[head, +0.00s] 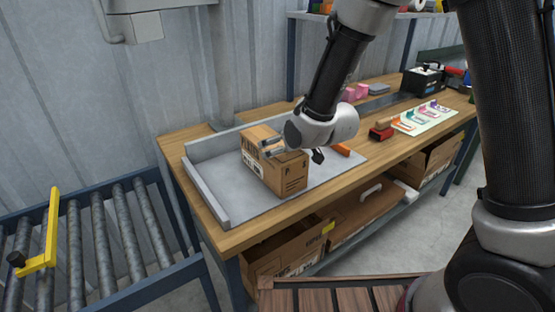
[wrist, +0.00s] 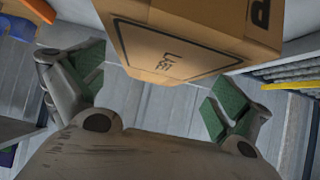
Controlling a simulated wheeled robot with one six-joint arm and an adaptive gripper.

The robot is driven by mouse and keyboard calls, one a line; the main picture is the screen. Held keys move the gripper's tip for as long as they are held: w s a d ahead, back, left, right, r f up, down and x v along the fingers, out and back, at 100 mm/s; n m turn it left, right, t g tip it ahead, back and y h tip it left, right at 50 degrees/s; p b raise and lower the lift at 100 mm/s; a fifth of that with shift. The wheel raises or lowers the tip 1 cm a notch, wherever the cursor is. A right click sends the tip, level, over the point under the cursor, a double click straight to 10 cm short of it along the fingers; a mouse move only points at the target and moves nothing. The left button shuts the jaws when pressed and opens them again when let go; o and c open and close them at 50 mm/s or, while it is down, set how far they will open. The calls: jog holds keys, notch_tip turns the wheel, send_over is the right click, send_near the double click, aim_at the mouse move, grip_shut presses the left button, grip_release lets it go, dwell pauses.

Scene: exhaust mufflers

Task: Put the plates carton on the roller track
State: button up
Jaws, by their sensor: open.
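A brown cardboard carton (head: 270,172) with dark print stands on a grey, low-walled tray (head: 222,190) on the wooden bench; I cannot read "plates" on it. My gripper (head: 292,152) is at the carton's upper right, partly covering it. In the wrist view, my gripper (wrist: 155,95) has its two green-padded fingers spread wide. The carton (wrist: 195,45) shows ahead of and between them, and I see no grip on it. The roller track (head: 103,240), with grey rollers in a blue frame, stands at the lower left, beside the bench's left end.
A yellow bar (head: 52,228) stands across the roller track's left part; the rollers right of it are bare. An orange item (head: 341,150) lies near the tray's right side. More cartons (head: 290,247) sit on the shelf below. Tools and a coloured sheet (head: 425,118) lie farther right.

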aim_at(276, 145)
jog(key=x, duration=0.4)
jog(key=shift+w+a+f, duration=0.15)
jog(key=shift+w, duration=0.1)
jog(key=c, duration=1.8)
